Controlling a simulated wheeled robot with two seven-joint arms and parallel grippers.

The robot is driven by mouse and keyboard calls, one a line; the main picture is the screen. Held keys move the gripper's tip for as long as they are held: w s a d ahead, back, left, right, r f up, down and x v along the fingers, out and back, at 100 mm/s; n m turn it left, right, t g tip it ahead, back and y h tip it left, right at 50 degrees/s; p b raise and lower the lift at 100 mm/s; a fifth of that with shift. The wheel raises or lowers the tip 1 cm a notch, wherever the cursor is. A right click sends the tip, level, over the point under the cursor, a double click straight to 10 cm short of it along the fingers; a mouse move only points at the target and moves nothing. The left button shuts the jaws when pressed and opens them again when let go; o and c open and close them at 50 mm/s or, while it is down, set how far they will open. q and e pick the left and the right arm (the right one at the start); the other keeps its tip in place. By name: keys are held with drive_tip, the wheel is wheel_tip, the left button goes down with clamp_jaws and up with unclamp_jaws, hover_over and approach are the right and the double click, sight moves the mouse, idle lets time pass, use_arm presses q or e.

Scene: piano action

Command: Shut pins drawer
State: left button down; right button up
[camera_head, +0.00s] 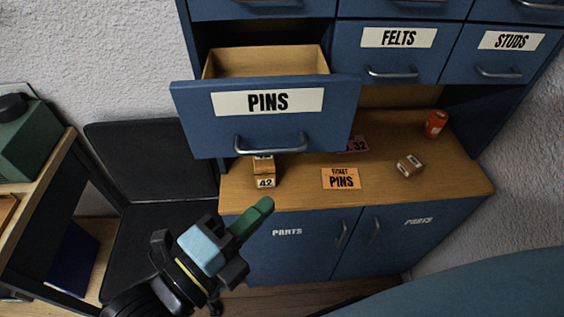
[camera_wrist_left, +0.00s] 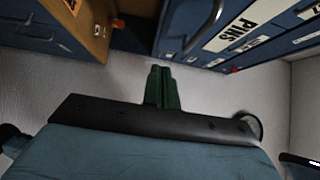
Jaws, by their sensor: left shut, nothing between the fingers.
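The pins drawer (camera_head: 265,118) is pulled out from the blue cabinet in the head view, with its white PINS label and grey bar handle facing me. Its wooden inside shows and looks empty where visible. The drawer front with its PINS label also shows in the left wrist view (camera_wrist_left: 217,28). My left gripper (camera_head: 258,213) is shut and empty, with green fingertips together, below and in front of the drawer and apart from it. The green fingers also show in the left wrist view (camera_wrist_left: 162,88). My right gripper is in neither view.
Below the drawer, a wooden counter (camera_head: 300,190) holds an orange PINS ticket (camera_head: 341,178), small wooden boxes (camera_head: 264,180), another box (camera_head: 410,165) and a red canister (camera_head: 436,124). The felts drawer (camera_head: 390,50) and studs drawer (camera_head: 497,53) are shut. A black chair (camera_head: 150,165) stands left.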

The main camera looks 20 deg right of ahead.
use_arm(q)
approach(307, 152)
drive_tip(key=d, duration=0.3)
drive_tip(key=shift+w+d+p, duration=0.3)
drive_tip(key=shift+w+p, duration=0.2)
drive_tip(key=shift+w, duration=0.55)
drive_tip(key=shift+w+d, duration=0.1)
drive_tip(key=shift+w, duration=0.45)
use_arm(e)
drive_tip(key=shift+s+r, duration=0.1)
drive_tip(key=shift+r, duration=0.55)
